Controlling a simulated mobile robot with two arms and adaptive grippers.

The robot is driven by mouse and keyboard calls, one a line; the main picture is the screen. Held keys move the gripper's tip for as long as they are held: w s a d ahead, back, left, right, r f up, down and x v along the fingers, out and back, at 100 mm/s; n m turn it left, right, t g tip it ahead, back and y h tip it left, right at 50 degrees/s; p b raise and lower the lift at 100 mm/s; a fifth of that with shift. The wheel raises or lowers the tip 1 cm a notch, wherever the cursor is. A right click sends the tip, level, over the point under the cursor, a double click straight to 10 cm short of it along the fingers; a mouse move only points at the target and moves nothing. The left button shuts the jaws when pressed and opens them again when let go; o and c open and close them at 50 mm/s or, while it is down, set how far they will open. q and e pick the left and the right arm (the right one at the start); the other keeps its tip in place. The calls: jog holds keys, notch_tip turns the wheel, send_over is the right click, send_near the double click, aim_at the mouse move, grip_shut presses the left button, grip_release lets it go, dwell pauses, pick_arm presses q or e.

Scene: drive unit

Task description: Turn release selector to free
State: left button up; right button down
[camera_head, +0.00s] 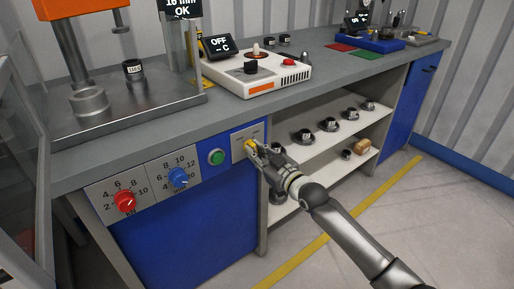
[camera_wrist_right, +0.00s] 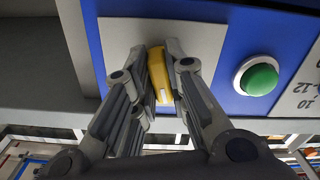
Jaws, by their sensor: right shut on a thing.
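The release selector (camera_head: 248,146) is a yellow knob on a light grey plate at the right end of the blue front panel. In the right wrist view the yellow knob (camera_wrist_right: 159,76) stands between the two fingers. My right gripper (camera_head: 256,149) is at the selector, and its fingers (camera_wrist_right: 160,62) are shut on the knob from both sides. The plate's lettering is too small to read in the head view, and the gripper hides part of the knob there. My left gripper is not in view.
A green button (camera_head: 216,157), a blue dial (camera_head: 178,177) and a red dial (camera_head: 124,202) sit left of the selector. Right of it are open shelves (camera_head: 335,140) with several dark round parts. A white device (camera_head: 262,76) stands on the grey bench top.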

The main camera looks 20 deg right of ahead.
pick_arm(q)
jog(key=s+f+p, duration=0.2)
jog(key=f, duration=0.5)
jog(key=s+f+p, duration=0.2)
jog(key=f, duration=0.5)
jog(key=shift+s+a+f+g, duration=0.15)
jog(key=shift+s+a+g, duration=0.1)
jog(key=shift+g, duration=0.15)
pick_arm(e)
jog(key=shift+s+a+m, duration=0.1)
jog(key=shift+m, duration=2.6)
jog(key=shift+a+m, duration=0.1)
jog(key=shift+m, duration=2.6)
jog(key=c, duration=1.4)
grip_release()
jog(key=shift+c, duration=0.2)
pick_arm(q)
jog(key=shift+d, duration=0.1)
pick_arm(e)
jog(key=v, duration=1.2)
